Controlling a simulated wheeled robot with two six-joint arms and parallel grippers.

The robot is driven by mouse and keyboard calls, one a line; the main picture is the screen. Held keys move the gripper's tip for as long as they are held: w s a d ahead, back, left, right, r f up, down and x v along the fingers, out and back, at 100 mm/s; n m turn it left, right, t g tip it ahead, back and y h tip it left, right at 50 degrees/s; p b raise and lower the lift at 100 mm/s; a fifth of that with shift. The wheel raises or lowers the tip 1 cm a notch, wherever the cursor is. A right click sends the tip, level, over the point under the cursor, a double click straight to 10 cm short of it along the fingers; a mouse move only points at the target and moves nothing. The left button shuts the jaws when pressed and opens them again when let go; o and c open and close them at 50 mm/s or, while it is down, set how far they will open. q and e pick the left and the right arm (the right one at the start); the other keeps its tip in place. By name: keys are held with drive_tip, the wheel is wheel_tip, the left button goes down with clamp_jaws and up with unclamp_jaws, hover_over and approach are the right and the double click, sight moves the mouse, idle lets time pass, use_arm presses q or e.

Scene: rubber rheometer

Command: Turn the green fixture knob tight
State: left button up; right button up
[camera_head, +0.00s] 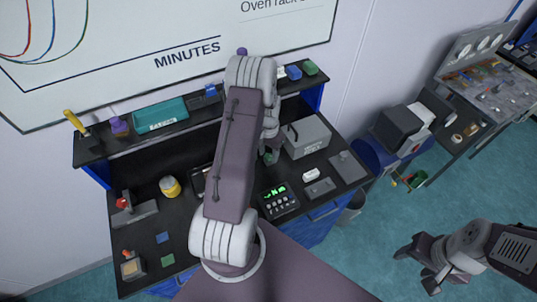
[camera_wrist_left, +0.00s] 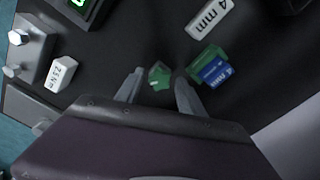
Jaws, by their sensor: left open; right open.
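A small green faceted piece, apparently the fixture knob (camera_wrist_left: 159,76), shows in the left wrist view between the two fingertips of my left gripper (camera_wrist_left: 160,88). The fingers stand open on either side of it, with a visible gap to each; I cannot tell the height difference. Beside it is a green block (camera_wrist_left: 208,54) with a blue "4 mm" block (camera_wrist_left: 216,72). In the head view a bit of green (camera_head: 268,158) shows below my left gripper (camera_head: 269,148), mostly hidden by my arm. My right gripper (camera_head: 418,262) is open and empty, away from the bench at lower right.
A grey box with a handle (camera_head: 306,135) stands right of my left gripper. A keypad with green digits (camera_head: 279,201) and a white block (camera_head: 311,174) lie in front. A white "4 mm" label (camera_wrist_left: 209,18) is near the knob. The shelf (camera_head: 150,136) runs behind.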

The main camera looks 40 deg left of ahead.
use_arm(q)
drive_tip(key=shift+n, duration=0.3)
clamp_jaws()
drive_tip(key=m, duration=0.4)
drive_tip(key=shift+m, duration=0.4)
drive_tip(key=m, duration=0.4)
drive_tip(key=shift+m, duration=0.3)
drive_tip(key=m, duration=0.4)
